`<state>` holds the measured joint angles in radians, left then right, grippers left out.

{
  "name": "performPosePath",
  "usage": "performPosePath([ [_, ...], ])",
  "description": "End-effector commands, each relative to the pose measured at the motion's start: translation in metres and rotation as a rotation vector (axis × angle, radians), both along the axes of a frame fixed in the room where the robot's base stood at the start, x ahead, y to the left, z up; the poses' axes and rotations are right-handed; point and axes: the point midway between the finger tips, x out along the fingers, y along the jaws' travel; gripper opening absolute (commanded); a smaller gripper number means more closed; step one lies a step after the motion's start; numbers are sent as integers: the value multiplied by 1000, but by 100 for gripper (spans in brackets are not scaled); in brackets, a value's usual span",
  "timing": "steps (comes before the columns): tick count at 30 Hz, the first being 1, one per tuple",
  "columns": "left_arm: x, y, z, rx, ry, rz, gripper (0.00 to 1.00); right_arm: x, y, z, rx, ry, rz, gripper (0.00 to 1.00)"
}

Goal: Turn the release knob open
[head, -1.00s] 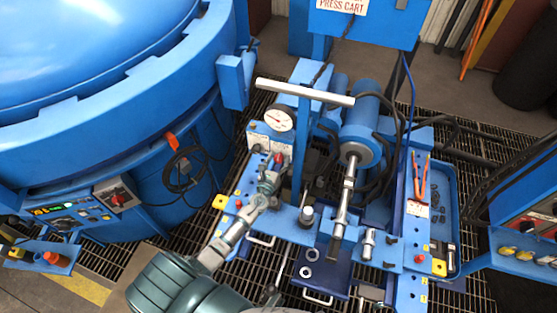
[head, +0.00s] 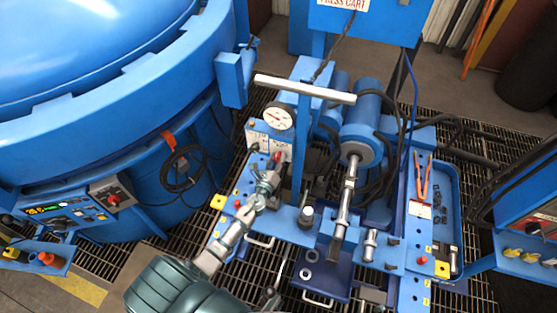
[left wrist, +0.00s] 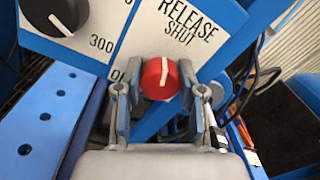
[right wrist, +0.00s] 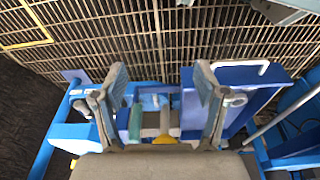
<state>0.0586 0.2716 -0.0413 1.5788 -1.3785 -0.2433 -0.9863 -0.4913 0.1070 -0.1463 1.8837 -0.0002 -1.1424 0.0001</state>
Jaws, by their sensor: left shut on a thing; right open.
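The red release knob (left wrist: 160,78) with a white pointer line sits on a white panel (left wrist: 185,45) lettered RELEASE and SHUT. My left gripper (left wrist: 158,92) is shut on the knob, one finger on each side. In the head view the knob (head: 277,157) shows as a small red spot at the tip of my left gripper (head: 270,178). My right gripper (right wrist: 162,80) is open and empty, above blue cart parts in the right wrist view.
A black dial knob (left wrist: 55,12) sits left of the release knob. The gauge (head: 279,117) and white crossbar (head: 305,89) are just above my left gripper. The blue cylinder (head: 360,135) stands to the right, with a tray (head: 446,185) beyond it. Floor grating surrounds the cart.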

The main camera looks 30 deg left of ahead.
Motion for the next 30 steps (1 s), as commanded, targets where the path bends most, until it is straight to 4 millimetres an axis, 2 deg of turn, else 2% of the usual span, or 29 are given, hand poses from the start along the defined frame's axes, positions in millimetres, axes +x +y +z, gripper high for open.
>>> performPosePath([
  [1, -1, 1, -5, -44, -8, 2, 4, 2, 0, 5, 1, -4, -1, 73],
  [15, -1, 2, -5, -482, -112, 5, 4, 5, -1, 64, 2, -19, -7, 73],
  [22, -1, 2, -5, -693, -163, 6, 4, 3, -2, 83, 2, -24, -8, 73],
  [30, -1, 2, -5, -943, -223, 7, 4, 2, -2, 92, 1, -25, -9, 73],
])
